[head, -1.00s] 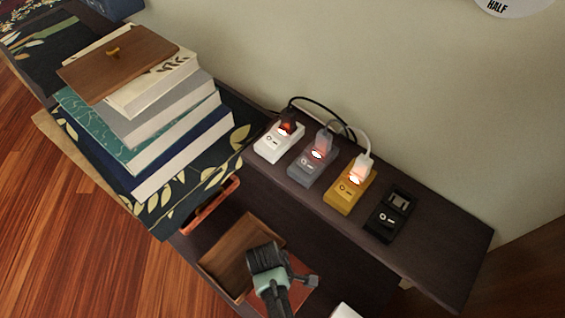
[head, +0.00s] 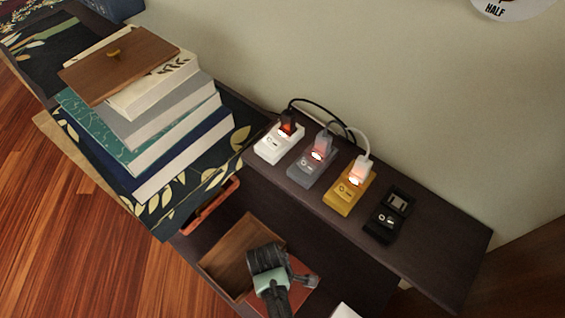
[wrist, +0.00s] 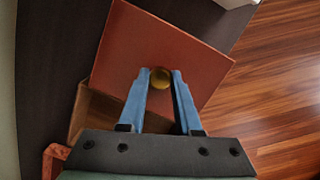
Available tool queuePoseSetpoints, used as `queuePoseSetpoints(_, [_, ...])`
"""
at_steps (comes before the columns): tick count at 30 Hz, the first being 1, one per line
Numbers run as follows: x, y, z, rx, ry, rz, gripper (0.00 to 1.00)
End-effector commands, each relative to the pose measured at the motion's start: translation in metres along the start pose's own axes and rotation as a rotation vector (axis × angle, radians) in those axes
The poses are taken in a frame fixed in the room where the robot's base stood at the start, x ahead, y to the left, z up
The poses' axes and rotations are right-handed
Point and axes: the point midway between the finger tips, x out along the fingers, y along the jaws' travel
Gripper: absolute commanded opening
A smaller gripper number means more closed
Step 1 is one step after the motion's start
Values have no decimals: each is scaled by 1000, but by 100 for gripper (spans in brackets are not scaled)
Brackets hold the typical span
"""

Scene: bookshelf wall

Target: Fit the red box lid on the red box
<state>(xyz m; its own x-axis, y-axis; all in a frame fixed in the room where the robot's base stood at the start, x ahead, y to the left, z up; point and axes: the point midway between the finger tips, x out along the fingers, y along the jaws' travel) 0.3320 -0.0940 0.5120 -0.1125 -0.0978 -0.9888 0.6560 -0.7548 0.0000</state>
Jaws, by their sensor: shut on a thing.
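The red box lid (wrist: 160,45) is a flat square panel with a round brass knob (wrist: 160,78). My gripper (wrist: 161,80) is shut on the knob, one blue finger on each side. In the head view, the lid (head: 308,296) shows partly behind my gripper (head: 290,280), overlapping the right side of an open brown wooden box. A red-orange rim (head: 212,207), apparently the red box, shows left of the brown box, partly under the patterned box's edge. A corner of it shows in the wrist view (wrist: 52,163). Its inside is mostly hidden.
The open brown box (head: 232,263) stands on the dark lower shelf. A brown lid (head: 120,65) with a knob lies on stacked books (head: 150,135), on a dark leaf-patterned box (head: 190,200). Several power strips (head: 348,190) line the upper shelf. A white object (head: 345,311) lies near the bottom edge.

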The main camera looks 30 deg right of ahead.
Motion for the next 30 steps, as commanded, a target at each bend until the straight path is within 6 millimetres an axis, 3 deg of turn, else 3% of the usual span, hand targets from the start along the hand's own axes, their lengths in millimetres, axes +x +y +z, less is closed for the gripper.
queuePoseSetpoints(30, [7, 0, -1, 7, 0, -1, 0])
